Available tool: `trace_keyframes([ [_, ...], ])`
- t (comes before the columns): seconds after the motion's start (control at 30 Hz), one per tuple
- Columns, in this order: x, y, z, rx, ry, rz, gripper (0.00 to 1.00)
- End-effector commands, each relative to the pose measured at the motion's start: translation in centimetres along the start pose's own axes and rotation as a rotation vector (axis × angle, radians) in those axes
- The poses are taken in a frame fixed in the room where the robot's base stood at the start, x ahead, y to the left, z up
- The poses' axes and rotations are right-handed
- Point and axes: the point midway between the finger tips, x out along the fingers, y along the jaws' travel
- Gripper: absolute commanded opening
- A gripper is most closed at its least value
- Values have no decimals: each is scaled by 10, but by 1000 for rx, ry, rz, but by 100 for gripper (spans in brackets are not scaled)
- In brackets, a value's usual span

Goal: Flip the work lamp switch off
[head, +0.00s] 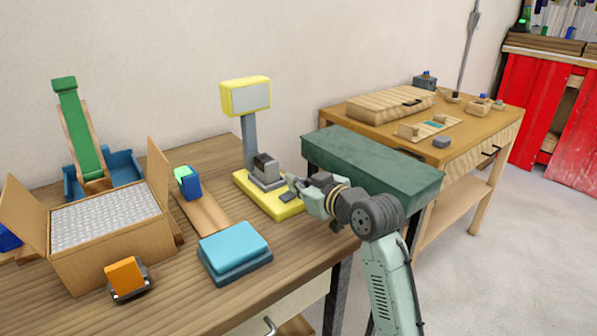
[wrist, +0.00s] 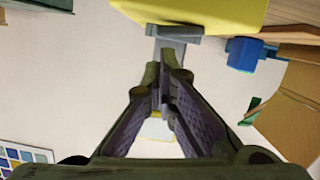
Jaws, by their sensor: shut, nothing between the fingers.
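The work lamp stands on the wooden bench in the head view, with a yellow base (head: 271,204), a grey post and a yellow-framed head (head: 245,97) with a pale panel. I cannot tell if the panel is lit. A grey block (head: 266,171) stands on the base in front of the post; it seems to be the switch housing, but the lever's position is unclear. My gripper (head: 288,192) is at the base's right side, close to the block. In the wrist view my gripper (wrist: 166,72) is shut and empty, its tips just short of a grey part (wrist: 173,32) against the yellow base (wrist: 215,12).
A dark green box (head: 370,165) stands close behind my wrist. An orange block (head: 124,275) sits near the front edge.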

Motion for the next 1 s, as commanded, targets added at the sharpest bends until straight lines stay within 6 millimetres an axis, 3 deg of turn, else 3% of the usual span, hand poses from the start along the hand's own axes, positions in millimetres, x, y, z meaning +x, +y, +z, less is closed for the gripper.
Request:
trace_keyframes([
  [0.43,1,0,6,6,0,-2,0],
  [0.6,5,3,14,143,1,-38,0],
  [0.87,4,3,12,125,0,-32,0],
  [1.0,6,4,-3,124,1,-33,0],
])
